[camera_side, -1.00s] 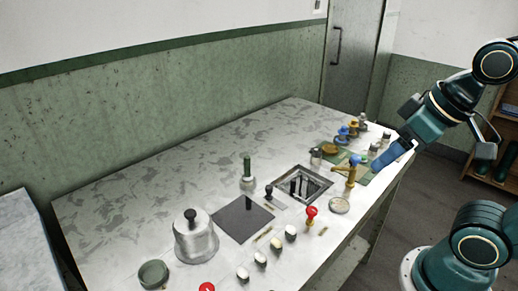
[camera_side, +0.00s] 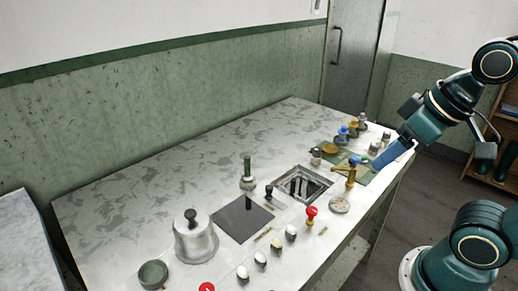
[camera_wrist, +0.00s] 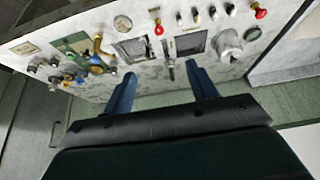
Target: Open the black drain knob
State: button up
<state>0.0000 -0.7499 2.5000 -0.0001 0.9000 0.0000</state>
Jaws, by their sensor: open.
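A small black knob (camera_side: 268,191) stands upright on the pale worktop, between the dark square plate and the metal-rimmed basin (camera_side: 281,190). I take it to be the drain knob. In the wrist view it is tiny and hard to make out, between the two dark squares. My gripper (camera_side: 378,166) is at the right end of the table, well apart from the knob. In the wrist view its two blue fingers (camera_wrist: 163,88) are spread with nothing between them.
A brass tap (camera_side: 350,176) and a red knob (camera_side: 311,213) stand near the basin. A green-handled piece (camera_side: 247,170) stands just behind the black knob. A metal pot (camera_side: 195,242) is at the left. The back of the worktop is clear.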

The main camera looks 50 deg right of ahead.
jog(key=shift+c, duration=1.2)
jog(key=n+g, duration=0.6)
jog(key=n, duration=0.3)
send_over(269, 186)
notch_tip(269, 186, down, 11)
jog(key=shift+f, duration=0.15)
jog(key=shift+s+f, duration=0.1)
notch_tip(269, 186, down, 14)
jog(key=shift+r, duration=0.2)
grip_shut()
